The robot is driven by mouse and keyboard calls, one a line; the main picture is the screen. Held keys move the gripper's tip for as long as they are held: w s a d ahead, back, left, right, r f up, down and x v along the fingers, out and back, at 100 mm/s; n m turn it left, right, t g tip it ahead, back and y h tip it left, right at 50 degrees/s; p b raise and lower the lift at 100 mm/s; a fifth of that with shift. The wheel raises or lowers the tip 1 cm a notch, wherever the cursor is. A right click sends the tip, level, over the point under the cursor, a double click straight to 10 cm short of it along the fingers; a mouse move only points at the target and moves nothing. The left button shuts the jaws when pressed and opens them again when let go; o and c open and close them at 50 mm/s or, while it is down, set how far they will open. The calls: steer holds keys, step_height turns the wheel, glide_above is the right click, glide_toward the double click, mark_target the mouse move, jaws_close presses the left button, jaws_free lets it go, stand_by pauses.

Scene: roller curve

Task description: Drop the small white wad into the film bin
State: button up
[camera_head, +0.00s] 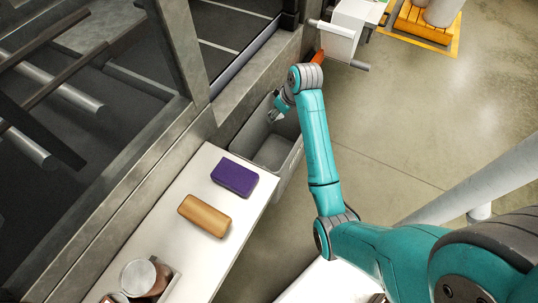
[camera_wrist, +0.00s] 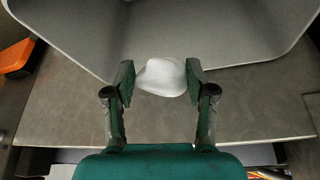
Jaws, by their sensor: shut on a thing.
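In the wrist view the small white wad (camera_wrist: 162,77) sits between the two fingertips of my gripper (camera_wrist: 160,82), which is shut on it. The grey, open-topped film bin (camera_wrist: 225,30) fills the top of that view, and the wad overlaps the line of its rim. In the head view my gripper (camera_head: 277,108) points down at the far part of the bin (camera_head: 273,152), which stands beyond the white table. The wad is not clear in the head view, and its exact height over the bin cannot be told.
A purple block (camera_head: 234,178) and a tan block (camera_head: 205,215) lie on the white table (camera_head: 170,225), with a jar (camera_head: 143,277) at its near end. A conveyor frame (camera_head: 195,125) runs along the left. Open floor (camera_head: 400,120) lies to the right.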

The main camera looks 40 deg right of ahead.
steer(key=shift+f, duration=2)
steer(key=o, duration=0.9)
steer(key=shift+r, duration=0.15)
steer(key=v, duration=1.1)
steer(key=shift+s+r, duration=0.15)
steer(key=shift+r, duration=0.2)
